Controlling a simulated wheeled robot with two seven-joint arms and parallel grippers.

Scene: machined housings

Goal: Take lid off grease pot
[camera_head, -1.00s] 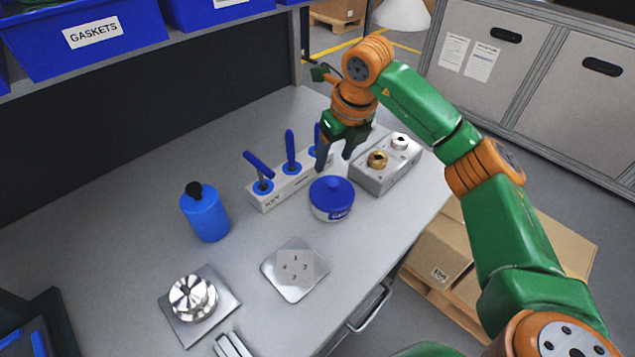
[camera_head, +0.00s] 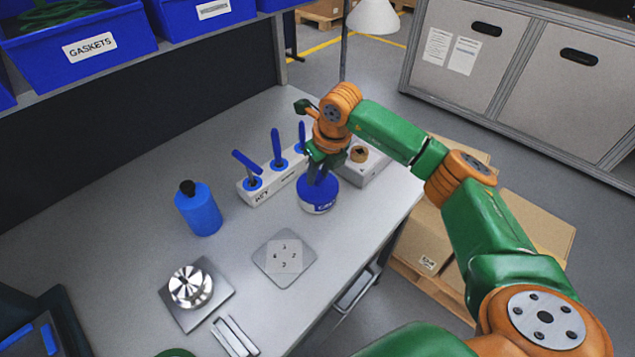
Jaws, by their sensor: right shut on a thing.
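The grease pot (camera_head: 318,209) is a round white-and-blue pot with a printed label. It stands upright on the grey workbench, and its blue lid (camera_head: 319,188) is on top. My right gripper (camera_head: 318,177) comes down on the lid from above and is shut on its knob; the fingers hide the knob. I see no gap between lid and pot. My left gripper is not in view.
A rack with blue-handled tools (camera_head: 268,187) stands left of the pot, and a grey block with fittings (camera_head: 365,163) stands behind right. A blue bottle (camera_head: 199,209), a numbered plate (camera_head: 285,258) and a metal part (camera_head: 191,287) are left and in front.

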